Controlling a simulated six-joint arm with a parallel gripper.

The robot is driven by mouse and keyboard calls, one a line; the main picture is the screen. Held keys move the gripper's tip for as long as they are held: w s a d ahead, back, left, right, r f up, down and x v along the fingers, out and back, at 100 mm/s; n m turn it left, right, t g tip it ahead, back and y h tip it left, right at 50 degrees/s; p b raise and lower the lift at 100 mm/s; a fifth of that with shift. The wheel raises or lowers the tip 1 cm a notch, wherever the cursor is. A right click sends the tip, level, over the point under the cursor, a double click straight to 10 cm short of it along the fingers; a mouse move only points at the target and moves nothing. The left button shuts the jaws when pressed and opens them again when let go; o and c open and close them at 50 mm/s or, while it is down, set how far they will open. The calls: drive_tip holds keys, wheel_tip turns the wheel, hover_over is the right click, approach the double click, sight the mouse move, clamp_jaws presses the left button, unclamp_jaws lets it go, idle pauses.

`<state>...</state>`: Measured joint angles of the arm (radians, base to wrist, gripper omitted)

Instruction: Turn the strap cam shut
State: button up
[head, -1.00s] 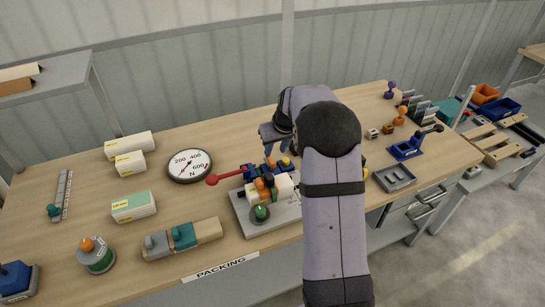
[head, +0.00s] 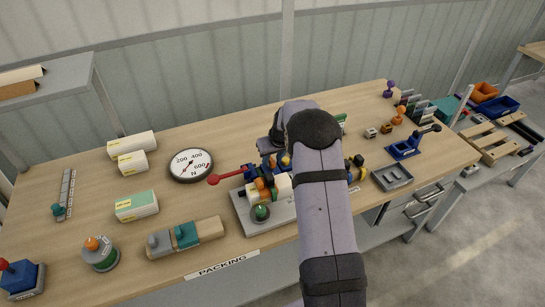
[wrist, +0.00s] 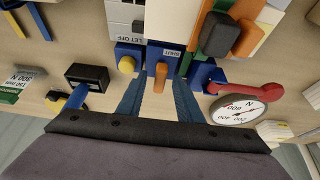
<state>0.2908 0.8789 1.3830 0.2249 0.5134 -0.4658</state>
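A packing fixture on a grey base plate (head: 252,224) stands near the front edge of the bench, partly hidden by my arm in the head view. In the wrist view a blue block (wrist: 153,54) carries a short orange lever (wrist: 160,77), which looks like the strap cam. Labels by it appear to read "SHUT" and "LET OFF". My gripper (wrist: 160,84) is open, its two blue fingers on either side of the orange lever with gaps showing. Contact is not visible. In the head view the gripper (head: 268,148) is just behind the fixture, its fingertips mostly hidden.
A red ball-ended lever (head: 228,176) sticks out left of the fixture; it also shows close right of my fingers in the wrist view (wrist: 250,89). A round dial (head: 191,165) stands left. A blue-levered clamp (wrist: 86,80) is left of my fingers. Bare bench lies behind the fixture.

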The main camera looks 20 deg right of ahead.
clamp_jaws()
